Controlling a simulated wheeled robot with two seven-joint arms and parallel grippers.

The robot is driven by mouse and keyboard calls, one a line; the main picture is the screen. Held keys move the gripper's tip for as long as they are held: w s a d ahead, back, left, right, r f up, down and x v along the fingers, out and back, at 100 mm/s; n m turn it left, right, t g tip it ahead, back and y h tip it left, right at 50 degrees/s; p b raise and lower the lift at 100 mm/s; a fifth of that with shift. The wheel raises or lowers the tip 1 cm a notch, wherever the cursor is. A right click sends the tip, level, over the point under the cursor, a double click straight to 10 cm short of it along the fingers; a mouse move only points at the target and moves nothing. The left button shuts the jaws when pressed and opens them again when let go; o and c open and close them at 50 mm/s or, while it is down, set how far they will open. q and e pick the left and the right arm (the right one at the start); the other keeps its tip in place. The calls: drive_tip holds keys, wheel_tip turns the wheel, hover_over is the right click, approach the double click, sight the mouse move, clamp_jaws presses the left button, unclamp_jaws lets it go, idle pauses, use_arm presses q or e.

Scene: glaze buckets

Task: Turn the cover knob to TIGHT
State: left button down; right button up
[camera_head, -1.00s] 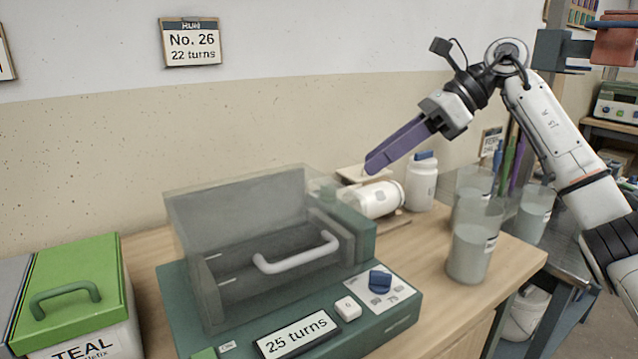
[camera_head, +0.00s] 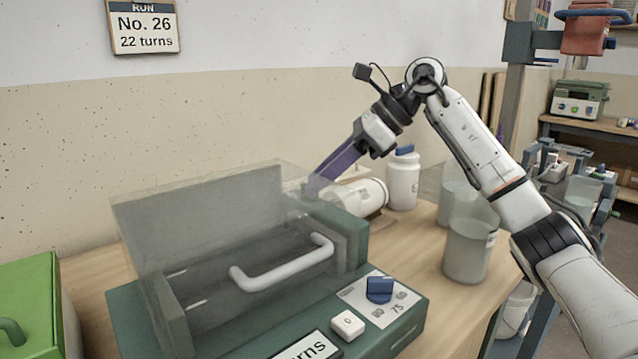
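The dark green machine (camera_head: 122,315) stands on the bench with a clear cover (camera_head: 200,215) and a pale curved handle (camera_head: 285,264). A blue knob (camera_head: 379,290) sits on a light label plate at the machine's front right, with small marks and a 75 beside it. I cannot read the word TIGHT anywhere. My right gripper (camera_head: 316,188) has purple fingers pointing down and left, behind the cover's right end and well away from the blue knob. Its tips are partly behind the clear cover, and the finger gap cannot be made out. My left gripper is not in view.
A white jar (camera_head: 362,197) lies on its side behind the machine, close to my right gripper. A white bottle (camera_head: 403,180) stands beside it. Clear grey beakers (camera_head: 468,250) stand at the right. A white button (camera_head: 347,323) is left of the knob. A green-lidded box (camera_head: 25,300) is at left.

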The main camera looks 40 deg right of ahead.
drive_tip(key=shift+w+a+f, duration=0.15)
drive_tip(key=shift+a+f, duration=0.05)
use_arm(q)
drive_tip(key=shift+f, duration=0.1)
use_arm(e)
clamp_jaws()
